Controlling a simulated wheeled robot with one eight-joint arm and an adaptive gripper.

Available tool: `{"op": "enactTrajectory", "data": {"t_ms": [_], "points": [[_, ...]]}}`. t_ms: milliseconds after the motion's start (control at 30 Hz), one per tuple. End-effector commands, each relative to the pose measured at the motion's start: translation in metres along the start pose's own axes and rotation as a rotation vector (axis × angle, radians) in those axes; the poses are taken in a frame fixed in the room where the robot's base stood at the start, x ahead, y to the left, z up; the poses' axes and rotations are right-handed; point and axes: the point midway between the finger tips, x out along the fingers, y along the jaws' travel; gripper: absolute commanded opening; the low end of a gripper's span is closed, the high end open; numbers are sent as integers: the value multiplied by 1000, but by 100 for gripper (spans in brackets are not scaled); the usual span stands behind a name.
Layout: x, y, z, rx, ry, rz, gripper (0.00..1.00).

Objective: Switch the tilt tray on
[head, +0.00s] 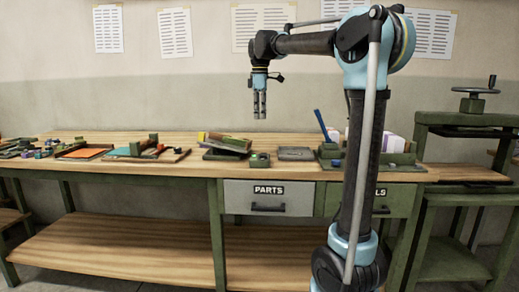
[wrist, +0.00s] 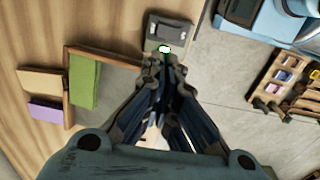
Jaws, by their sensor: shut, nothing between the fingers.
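My gripper (head: 260,115) hangs pointing down, high above the bench, with its fingers together and nothing held. In the wrist view its fingertips (wrist: 164,63) meet just below a grey box (wrist: 168,32) with a dark recess; a white oval with a green edge shows at the box's lower side. In the head view, a tilted dark green tray-like piece (head: 226,143) with a yellow end sits on the bench. A small dark box (head: 260,159) with round knobs or buttons stands right of it, below my gripper. I cannot tell which part is the switch.
The wooden bench (head: 110,138) carries a flat grey tray (head: 295,154) and, at left, wood-framed trays (head: 82,152). A green holder (head: 330,158) with a blue stick stands at right. The wrist view shows a green block (wrist: 84,84) in a wooden frame. Air around my gripper is clear.

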Motion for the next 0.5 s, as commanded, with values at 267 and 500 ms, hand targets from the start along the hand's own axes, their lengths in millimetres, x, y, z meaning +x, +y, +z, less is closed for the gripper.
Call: {"op": "enactTrajectory", "data": {"t_ms": [267, 500], "points": [[10, 0, 0, 1, 0, 0, 0], [46, 0, 0, 1, 0, 0, 0]]}}
